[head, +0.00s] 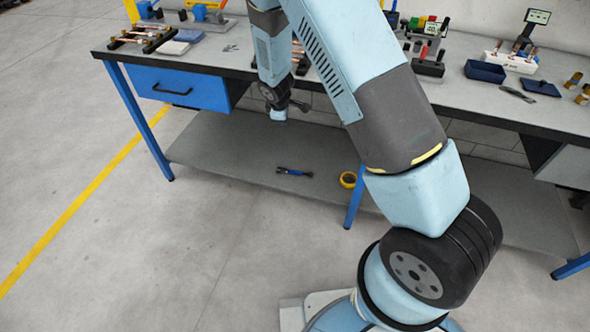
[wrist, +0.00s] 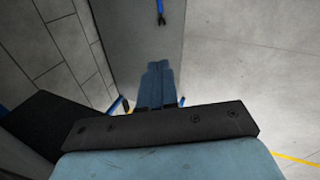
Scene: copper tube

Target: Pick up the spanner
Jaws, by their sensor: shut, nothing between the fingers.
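The spanner (head: 293,172) has a blue handle and dark ends, and lies flat on the grey lower shelf (head: 225,145) under the workbench. Part of it shows at the top edge of the wrist view (wrist: 160,12), with one forked end towards my gripper. My gripper (wrist: 157,66) points at the shelf with its blue fingers together and nothing between them. In the head view my gripper (head: 278,118) is above and behind the spanner, apart from it, and is small and partly hidden by my own wrist.
A yellow tape roll (head: 348,180) lies on the shelf right of the spanner, near a blue bench leg (head: 354,200). The benchtop (head: 225,55) above holds tools and parts. A blue drawer (head: 180,88) hangs under it at left. The shelf around the spanner is clear.

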